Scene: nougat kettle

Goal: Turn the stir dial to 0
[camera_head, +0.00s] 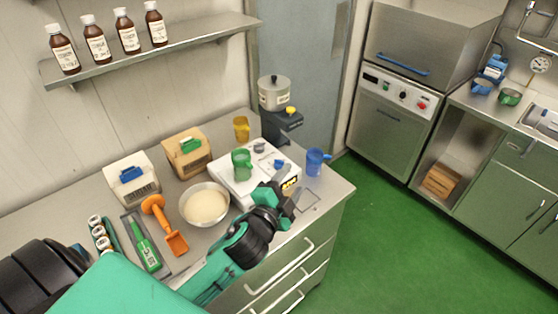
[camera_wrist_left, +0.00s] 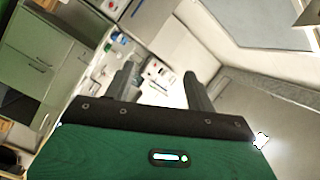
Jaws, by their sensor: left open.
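I cannot tell which part is the stir dial; my gripper covers some of that side. My left gripper (camera_head: 284,192) is open and empty, its fingers at the unit's right front corner. It also shows in the left wrist view (camera_wrist_left: 160,88), fingers apart. I cannot tell whether it touches the unit. My right gripper is not in view.
A bowl of pale contents (camera_head: 205,206), an orange scoop (camera_head: 172,238) and a green tool (camera_head: 146,246) lie left of the unit. A blue mug (camera_head: 315,161) stands to its right, near the counter edge. A grey pot (camera_head: 274,93) stands behind on a dark base.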

